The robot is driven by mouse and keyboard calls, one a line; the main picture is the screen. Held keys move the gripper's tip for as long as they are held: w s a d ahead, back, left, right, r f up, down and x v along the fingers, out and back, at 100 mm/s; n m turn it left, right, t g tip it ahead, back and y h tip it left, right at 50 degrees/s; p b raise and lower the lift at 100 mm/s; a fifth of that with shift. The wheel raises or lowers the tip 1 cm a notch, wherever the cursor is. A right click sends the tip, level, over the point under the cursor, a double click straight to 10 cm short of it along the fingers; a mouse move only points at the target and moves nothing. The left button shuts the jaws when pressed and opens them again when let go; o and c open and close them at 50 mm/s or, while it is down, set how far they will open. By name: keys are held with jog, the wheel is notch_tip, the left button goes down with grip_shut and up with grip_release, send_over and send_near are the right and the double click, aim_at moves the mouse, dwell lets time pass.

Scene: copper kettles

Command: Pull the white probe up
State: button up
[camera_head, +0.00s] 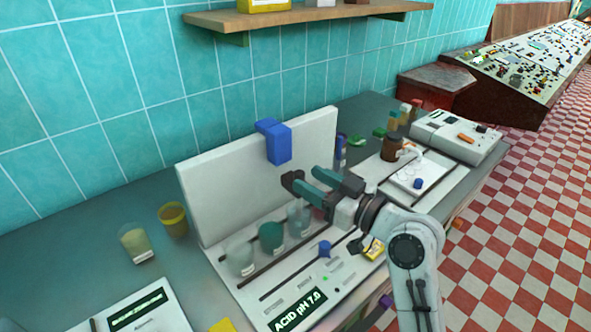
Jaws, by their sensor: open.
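I cannot pick out a white probe with certainty; it may be hidden behind my gripper or blend with the white panel. My gripper (304,177) has its dark teal fingers apart and nothing visible between them. It reaches left in front of the upright white panel (222,192), above the white instrument base (262,291) with the "ACID pH 7.0" display (299,310). A blue block (273,141) is on the panel's top edge, above and left of the fingertips. Clear beakers (239,257) and a green-filled beaker (271,238) stand on the base below the gripper.
A yellow cup (173,220) and a beaker of yellowish liquid (137,243) stand left of the panel. A brown bottle (392,147) and a white device (456,137) are to the right. A wooden shelf (310,13) hangs above.

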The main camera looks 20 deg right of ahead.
aim_at(304, 177)
jog(key=shift+x, duration=2.1)
grip_shut()
jog(key=shift+p, duration=0.3)
